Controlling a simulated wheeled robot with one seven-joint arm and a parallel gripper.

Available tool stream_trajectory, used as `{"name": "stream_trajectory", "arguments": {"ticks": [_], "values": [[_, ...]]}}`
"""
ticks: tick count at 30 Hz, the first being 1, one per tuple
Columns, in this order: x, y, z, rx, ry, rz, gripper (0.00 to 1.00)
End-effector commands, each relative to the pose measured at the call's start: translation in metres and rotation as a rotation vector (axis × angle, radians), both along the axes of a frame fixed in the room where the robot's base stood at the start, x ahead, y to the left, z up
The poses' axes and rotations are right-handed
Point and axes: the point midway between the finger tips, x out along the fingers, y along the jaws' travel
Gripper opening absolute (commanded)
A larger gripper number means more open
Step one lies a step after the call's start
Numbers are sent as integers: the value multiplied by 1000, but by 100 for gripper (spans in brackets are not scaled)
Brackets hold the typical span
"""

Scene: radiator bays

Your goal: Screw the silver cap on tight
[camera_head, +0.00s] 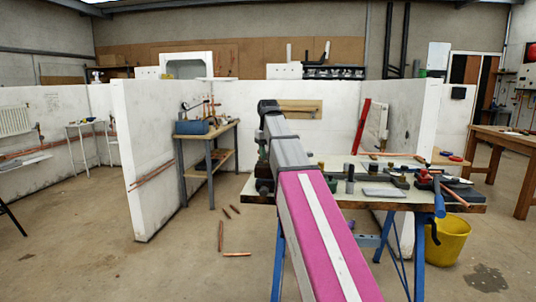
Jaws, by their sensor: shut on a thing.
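I cannot pick out the silver cap in the head view; if it is by my gripper, it is hidden. My own grey and pink arm reaches up and away through the middle of the picture and covers the left part of the workbench (350,204). My gripper is hidden behind it, so its jaws and anything in them do not show. Dark parts stick out left of the arm at bench height, too small to name. On the bench right of the arm, a small dark upright cylinder (350,179) stands near a flat grey plate (384,193).
Red-handled tools (425,177) lie at the bench's right end, with a yellow bucket (448,240) on the floor below. White partitions (147,150) flank the bay. A side bench (207,146) holds a blue toolbox (195,127). Copper pipes (221,236) lie on otherwise open floor at left.

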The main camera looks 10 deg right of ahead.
Motion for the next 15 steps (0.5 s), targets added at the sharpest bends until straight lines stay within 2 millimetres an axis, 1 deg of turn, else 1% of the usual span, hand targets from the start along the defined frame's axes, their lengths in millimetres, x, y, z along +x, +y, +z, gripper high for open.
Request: {"name": "stream_trajectory", "arguments": {"ticks": [1,15], "values": [[-1,1,1,7,28,-82,9],[-1,1,1,13,24,-608,8]]}}
